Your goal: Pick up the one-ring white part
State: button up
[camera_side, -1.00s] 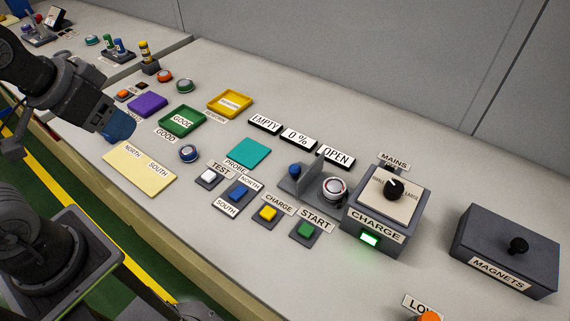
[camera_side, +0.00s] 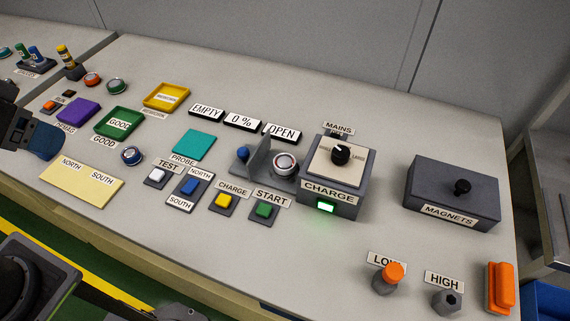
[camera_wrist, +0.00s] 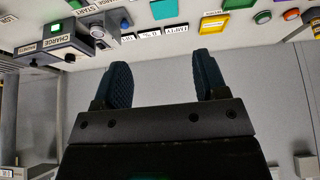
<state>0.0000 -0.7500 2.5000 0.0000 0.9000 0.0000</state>
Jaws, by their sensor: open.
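A round whitish part (camera_side: 285,164) sits upright in the dark fixture beside the charge box in the side view. It also shows near the top left of the wrist view (camera_wrist: 96,30). I cannot count its rings, and no other white part is clear. My gripper (camera_side: 42,140) is at the left edge of the side view, above the table near the purple tray and apart from the part; most of it is cut off. In the wrist view my gripper (camera_wrist: 163,78) has its two dark blue fingers wide apart with nothing between them.
The charge box (camera_side: 335,180) stands right of the fixture, with a dark upright plate (camera_side: 260,157) on its left. Purple, green (camera_side: 119,122) and yellow (camera_side: 166,96) trays lie at left. The magnets box (camera_side: 452,193) is at right. Several buttons line the front.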

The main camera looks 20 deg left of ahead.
jog(key=o, duration=0.3)
jog(key=shift+o, duration=0.2)
jog(key=n+g+h, duration=0.4)
jog(key=n+g, duration=0.2)
jog(key=n, duration=1.2)
send_over(284, 161)
jog(key=a, duration=0.3)
notch_tip(284, 161, down, 21)
jog(key=shift+h, duration=0.3)
jog(key=shift+d+x, duration=0.2)
jog(key=shift+x, duration=3)
